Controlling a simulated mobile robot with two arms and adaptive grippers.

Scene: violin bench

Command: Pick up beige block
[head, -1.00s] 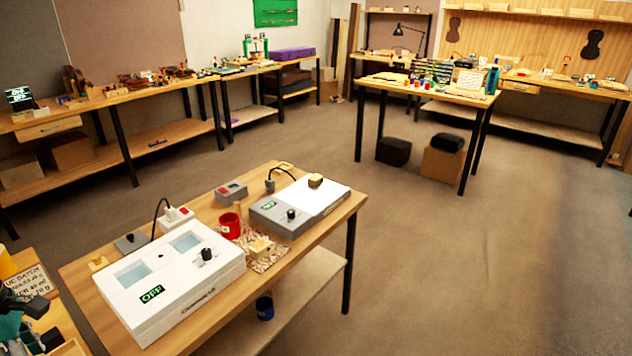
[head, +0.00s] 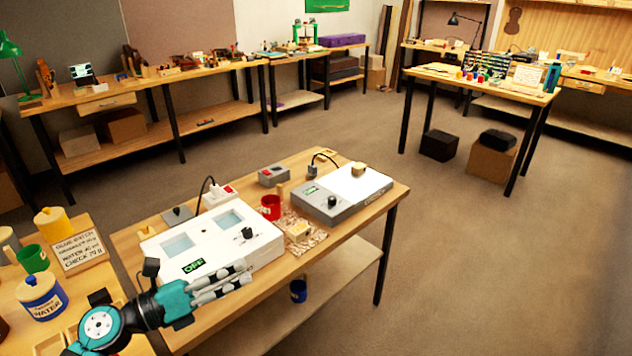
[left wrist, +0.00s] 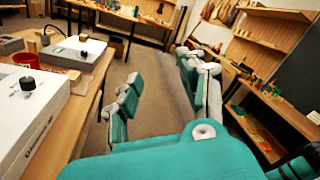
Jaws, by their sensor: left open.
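A beige block (head: 298,232) sits on a patterned mat (head: 312,241) on the front bench, between the white double-window device and the grey-and-white plate device. It appears small at the left of the left wrist view (left wrist: 74,76). A tan block (head: 358,169) lies on the grey-and-white device, and a small yellowish piece (head: 147,232) lies at the bench's left; which one the task means is not certain. My left gripper (head: 248,272) is open and empty, in front of the white device and apart from every block. My right gripper is not in view.
The white device (head: 216,243) stands between my left gripper and the bench's far side. A red cup (head: 270,207) is beside the mat. Open floor lies right of the bench.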

